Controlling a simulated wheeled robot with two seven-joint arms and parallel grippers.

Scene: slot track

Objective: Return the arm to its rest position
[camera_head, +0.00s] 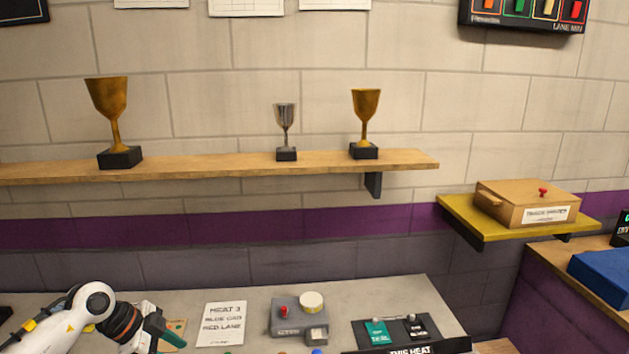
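My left arm comes in at the lower left, over the left end of the grey table (245,302). Its gripper (162,334) is low over the table, left of a printed paper card (222,323) that reads "HEAT 3 BLUE CAR RED LANE". Dark green parts show at the gripper's end. The angle does not show whether its fingers are apart or hold anything. My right gripper is not in view.
A grey device (299,320) with a red button and a dark board (409,333) with tags stand right of the card. Above are a wooden shelf (220,162) with three trophies and a yellow shelf (470,217) with a wooden box (528,203).

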